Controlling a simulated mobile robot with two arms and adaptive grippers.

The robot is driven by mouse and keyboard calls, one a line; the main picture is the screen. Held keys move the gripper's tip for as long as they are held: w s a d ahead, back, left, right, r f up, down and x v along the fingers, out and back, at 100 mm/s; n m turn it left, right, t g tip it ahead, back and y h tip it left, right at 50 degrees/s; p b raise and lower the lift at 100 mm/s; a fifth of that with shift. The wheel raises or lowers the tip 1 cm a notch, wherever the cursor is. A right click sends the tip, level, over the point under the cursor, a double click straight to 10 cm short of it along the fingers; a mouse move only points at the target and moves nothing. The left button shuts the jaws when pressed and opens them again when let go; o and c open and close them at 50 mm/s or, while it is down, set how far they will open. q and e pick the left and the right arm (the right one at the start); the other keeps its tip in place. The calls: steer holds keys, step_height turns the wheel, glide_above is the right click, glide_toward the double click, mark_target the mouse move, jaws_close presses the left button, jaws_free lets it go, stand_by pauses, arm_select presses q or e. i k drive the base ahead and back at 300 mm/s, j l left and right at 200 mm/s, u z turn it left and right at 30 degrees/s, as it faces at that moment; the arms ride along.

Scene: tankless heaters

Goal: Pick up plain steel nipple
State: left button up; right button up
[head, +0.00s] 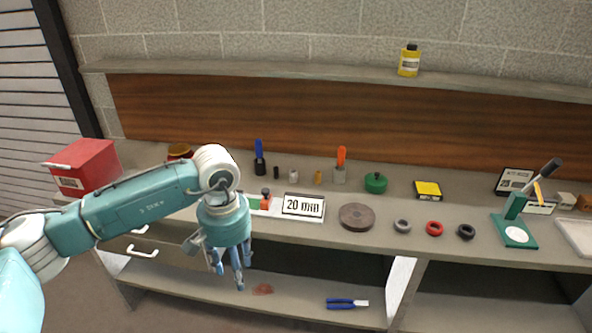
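A small grey metal fitting (293,176), which looks like the plain steel nipple, stands on the bench toward the back. A black fitting (276,172) is just left of it and a brass-coloured one (318,177) is to its right. They are too small to show threads or finish. My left gripper (231,272) points down in front of the bench's front edge, left of and nearer than the grey fitting. Its fingers are apart, with nothing seen between them. My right gripper is out of view.
A "20 min" sign (303,206) and a brown disc (357,217) lie in front of the fittings. A blue-handled tool (260,160) and an orange-handled one (340,165) stand nearby. Grey, red and black rings are right. Blue pliers (346,303) lie on the lower shelf.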

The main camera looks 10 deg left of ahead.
mark_target(294, 173)
steer(key=i, duration=1.8)
